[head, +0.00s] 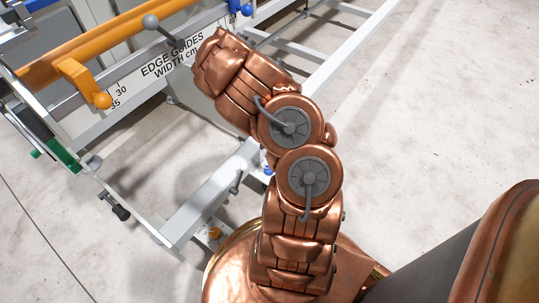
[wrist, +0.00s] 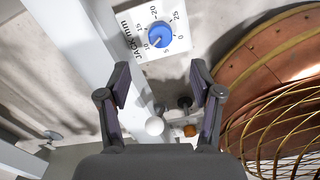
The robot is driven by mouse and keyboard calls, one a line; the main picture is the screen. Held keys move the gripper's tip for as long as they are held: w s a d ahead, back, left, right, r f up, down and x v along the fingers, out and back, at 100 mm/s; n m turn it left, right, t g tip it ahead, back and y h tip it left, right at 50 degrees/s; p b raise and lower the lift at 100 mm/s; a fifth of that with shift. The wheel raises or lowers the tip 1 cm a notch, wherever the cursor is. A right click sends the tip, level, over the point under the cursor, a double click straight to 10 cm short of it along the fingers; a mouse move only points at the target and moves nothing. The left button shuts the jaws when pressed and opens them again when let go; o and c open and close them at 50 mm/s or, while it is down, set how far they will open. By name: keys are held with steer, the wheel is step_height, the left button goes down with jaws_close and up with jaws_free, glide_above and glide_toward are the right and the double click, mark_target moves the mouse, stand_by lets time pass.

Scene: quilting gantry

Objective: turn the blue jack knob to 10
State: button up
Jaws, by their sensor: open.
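The blue jack knob (wrist: 160,35) is in the upper middle of the wrist view. It sits on a white plate (wrist: 182,60) marked "JACK mm", with numbers from 0 to 25 around it. A pale mark on the knob faces lower left, roughly toward the 10; it is too small to read exactly. My gripper (wrist: 160,76) is open and empty, its two fingers apart below the knob in the picture and not touching it. In the head view my arm hides the gripper. A small blue bit shows beside the arm there; I cannot tell if it is this knob.
A white ball (wrist: 154,126), a black knob (wrist: 185,103) and an orange knob (wrist: 190,130) show between the fingers. A copper and wire-like round body is at the right. In the head view, the gantry has an orange rail (head: 110,45) with an "EDGE GUIDES" scale (head: 165,65).

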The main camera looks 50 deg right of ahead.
steer(key=shift+r, duration=0.6)
stand_by(0.3)
